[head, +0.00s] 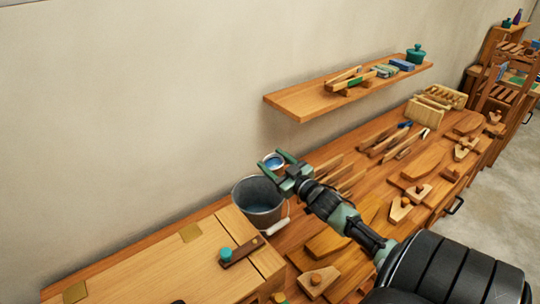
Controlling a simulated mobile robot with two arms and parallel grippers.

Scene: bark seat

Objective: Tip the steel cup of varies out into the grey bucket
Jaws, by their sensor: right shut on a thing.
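The grey bucket (246,207) stands on the wooden bench against the wall, with its handle hanging at the right side. My right gripper (274,163) is above the bucket's back right rim, its green fingers shut on the small steel cup (268,158). The cup's round rim shows, with something blue inside. Its lower part is hidden by the gripper, and I cannot tell how far it is tilted. The gripper and wrist also hide part of the bucket's rim. My left gripper is not in view.
A wooden wall shelf (300,104) with blocks and a teal pot (416,54) hangs behind. A pale wooden chest (165,262) is left of the bucket. Wooden planes (318,281) and boards crowd the bench to the right.

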